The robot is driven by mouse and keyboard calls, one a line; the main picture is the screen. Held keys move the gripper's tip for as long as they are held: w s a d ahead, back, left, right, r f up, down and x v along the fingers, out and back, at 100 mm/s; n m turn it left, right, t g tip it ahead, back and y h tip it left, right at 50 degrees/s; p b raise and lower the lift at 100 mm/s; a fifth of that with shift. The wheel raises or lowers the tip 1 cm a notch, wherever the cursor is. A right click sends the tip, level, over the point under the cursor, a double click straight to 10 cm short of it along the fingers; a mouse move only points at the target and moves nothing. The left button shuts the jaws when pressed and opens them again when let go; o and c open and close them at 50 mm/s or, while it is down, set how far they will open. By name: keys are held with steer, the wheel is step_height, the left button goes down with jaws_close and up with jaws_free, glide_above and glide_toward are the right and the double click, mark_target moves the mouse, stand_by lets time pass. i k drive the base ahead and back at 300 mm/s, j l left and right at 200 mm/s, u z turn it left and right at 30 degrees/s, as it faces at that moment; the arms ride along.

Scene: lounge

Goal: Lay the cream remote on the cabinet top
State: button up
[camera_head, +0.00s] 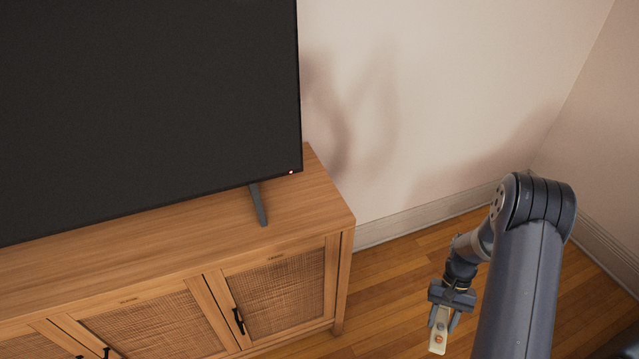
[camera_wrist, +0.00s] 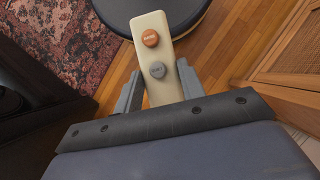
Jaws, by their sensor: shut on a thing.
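The cream remote (camera_wrist: 153,39) has an orange button and a grey button on its face. My gripper (camera_wrist: 158,88) is shut on it, with a grey finger at each side, and the remote sticks out past the fingertips. In the head view, my gripper (camera_head: 443,318) holds the remote (camera_head: 439,342) above the wooden floor, to the right of the cabinet and apart from it. The cabinet top (camera_head: 300,212) is light wood, with a bare strip along its front and right end.
A large black television (camera_head: 150,100) stands on the cabinet, its grey foot (camera_head: 259,205) near the right end. The cabinet's woven doors (camera_head: 275,295) have dark handles. In the wrist view, a patterned rug (camera_wrist: 60,40) and a dark round base (camera_wrist: 195,12) lie on the floor.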

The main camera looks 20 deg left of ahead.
mark_target(209, 244)
steer(key=u, duration=1.6)
